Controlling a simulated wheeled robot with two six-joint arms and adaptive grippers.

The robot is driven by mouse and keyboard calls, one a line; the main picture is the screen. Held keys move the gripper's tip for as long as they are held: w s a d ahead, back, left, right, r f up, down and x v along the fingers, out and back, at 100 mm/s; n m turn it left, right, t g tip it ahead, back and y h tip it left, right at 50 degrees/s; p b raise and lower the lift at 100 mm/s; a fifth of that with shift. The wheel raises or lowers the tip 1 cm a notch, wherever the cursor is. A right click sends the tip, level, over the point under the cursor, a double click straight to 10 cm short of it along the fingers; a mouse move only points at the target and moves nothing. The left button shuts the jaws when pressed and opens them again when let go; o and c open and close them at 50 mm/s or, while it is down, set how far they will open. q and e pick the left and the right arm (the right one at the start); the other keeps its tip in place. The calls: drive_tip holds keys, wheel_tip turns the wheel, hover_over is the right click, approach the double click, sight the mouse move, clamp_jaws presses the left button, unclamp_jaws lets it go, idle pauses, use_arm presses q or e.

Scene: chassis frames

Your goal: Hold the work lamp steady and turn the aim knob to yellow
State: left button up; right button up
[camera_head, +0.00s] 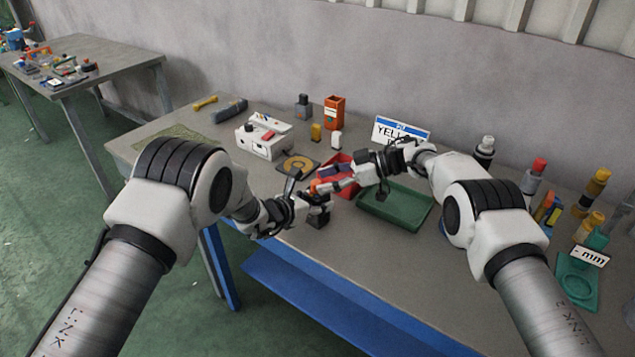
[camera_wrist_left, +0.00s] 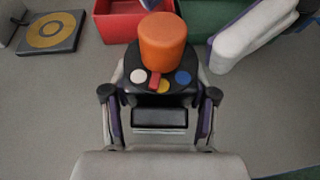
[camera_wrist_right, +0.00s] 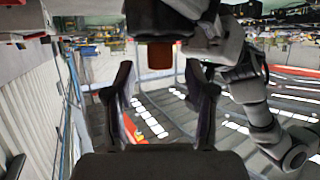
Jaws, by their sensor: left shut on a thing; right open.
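The work lamp has a black body (camera_head: 318,218) and an orange cylinder (camera_wrist_left: 163,42) on top. In the left wrist view, white (camera_wrist_left: 138,76), yellow (camera_wrist_left: 163,87) and blue (camera_wrist_left: 182,77) dots lie on its dark face, with a red mark (camera_wrist_left: 154,81) between white and yellow. My left gripper (camera_wrist_left: 158,118) is shut on the lamp's black body, a finger on either side. My right gripper (camera_wrist_right: 160,88) is open; the orange cylinder (camera_wrist_right: 160,55) shows ahead between its fingers, apart from them. In the head view, the right gripper (camera_head: 328,185) comes in from the right, beside the lamp's top.
A red bin (camera_head: 343,163) and a green tray (camera_head: 415,212) lie close behind and right of the lamp. A dark plate with a yellow ring (camera_head: 298,166), a white box (camera_head: 262,146) and a sign reading "YELL…" (camera_head: 401,131) stand farther back. The grey table front is clear.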

sight(320, 182)
drive_tip(key=v, duration=0.9)
drive_tip(key=shift+r, duration=0.1)
drive_tip(key=shift+m+t, duration=0.3)
drive_tip(key=x, duration=1.2)
drive_tip(key=shift+s, duration=0.3)
clamp_jaws()
